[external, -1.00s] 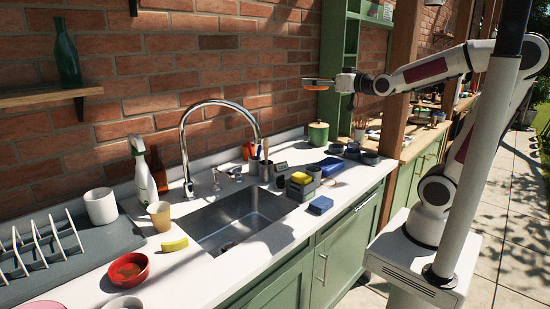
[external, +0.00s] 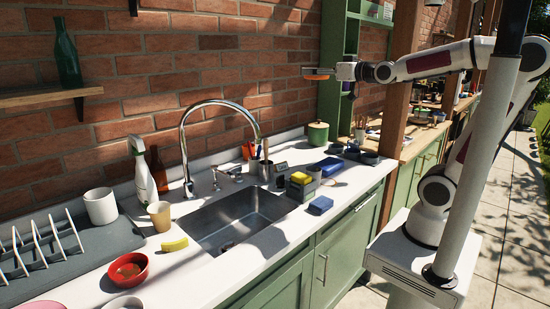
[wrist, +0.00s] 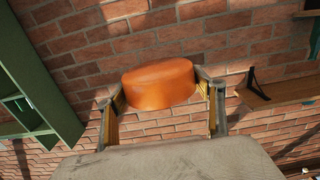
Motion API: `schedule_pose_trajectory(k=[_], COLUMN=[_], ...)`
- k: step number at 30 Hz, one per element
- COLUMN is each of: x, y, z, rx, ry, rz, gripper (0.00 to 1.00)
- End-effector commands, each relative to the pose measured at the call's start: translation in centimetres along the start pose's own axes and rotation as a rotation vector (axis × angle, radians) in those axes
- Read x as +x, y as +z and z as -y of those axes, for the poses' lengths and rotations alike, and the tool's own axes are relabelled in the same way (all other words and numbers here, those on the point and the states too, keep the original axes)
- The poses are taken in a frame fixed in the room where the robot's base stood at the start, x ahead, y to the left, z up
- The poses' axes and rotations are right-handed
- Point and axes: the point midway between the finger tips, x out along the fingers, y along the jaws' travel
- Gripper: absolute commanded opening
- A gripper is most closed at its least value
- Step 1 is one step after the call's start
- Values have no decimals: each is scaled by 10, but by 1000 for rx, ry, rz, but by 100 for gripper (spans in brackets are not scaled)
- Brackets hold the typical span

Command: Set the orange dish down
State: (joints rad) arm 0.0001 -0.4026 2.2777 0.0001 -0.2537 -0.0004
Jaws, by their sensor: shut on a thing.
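The orange dish (wrist: 160,85) is held between the two fingers of my gripper (wrist: 162,98) in the wrist view. In the external view the dish (external: 317,72) looks thin and edge-on, and my gripper (external: 334,72) reaches it from the right. The dish is high above the white counter (external: 262,233), in front of the brick wall, and touches no surface that I can see. My gripper is shut on it at its sides.
A green shelf unit (external: 333,62) stands close behind the gripper. Below are a green lidded pot (external: 318,132), a tall faucet (external: 184,140) and a sink (external: 235,220).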

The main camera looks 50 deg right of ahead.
Motion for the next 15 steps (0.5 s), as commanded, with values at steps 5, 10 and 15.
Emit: schedule_pose_trajectory(k=[5,10,15], x=[4,14,25], y=[-16,-20,-26], z=[11,35,68], rx=[-1,-2,-4], ry=[-20,-65,-124], rz=[-1,-5,-9], gripper=[44,44,44])
